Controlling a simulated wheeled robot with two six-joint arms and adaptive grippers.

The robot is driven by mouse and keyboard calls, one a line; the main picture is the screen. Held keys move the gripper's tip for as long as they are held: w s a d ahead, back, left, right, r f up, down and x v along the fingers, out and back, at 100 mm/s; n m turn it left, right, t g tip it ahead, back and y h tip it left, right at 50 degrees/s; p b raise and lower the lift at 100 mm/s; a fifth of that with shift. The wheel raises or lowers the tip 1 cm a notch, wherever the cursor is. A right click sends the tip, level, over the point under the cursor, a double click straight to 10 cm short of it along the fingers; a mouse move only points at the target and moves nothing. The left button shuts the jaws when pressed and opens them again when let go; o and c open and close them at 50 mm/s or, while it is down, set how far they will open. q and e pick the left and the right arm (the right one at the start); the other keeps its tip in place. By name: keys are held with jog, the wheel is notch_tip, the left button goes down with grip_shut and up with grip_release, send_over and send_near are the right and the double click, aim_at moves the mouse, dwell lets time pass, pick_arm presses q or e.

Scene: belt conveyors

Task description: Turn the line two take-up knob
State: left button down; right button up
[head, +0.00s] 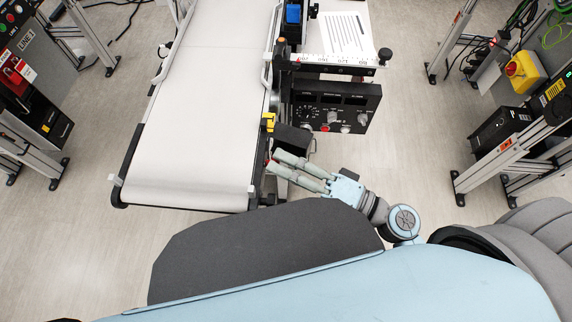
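A white belt conveyor (200,100) runs down the left middle of the head view. I cannot make out its take-up knob for certain; a small red spot (268,160) shows at the belt's right side, close to my fingertips. My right gripper (272,161) reaches in from the right, its two grey fingers pointing left at the conveyor's near right corner. The fingers are apart with a narrow gap, and nothing clearly shows between them. Whether they touch the frame cannot be told. My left gripper is out of view.
A black control panel (352,94) with several knobs stands just beyond my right gripper, with a dark box (293,139) beside it. A ruled plate with a black knob (385,54) is behind. Other frames stand left and right; pale floor between is clear.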

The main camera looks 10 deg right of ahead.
jog(key=shift+o, duration=0.3)
jog(key=v, duration=1.2)
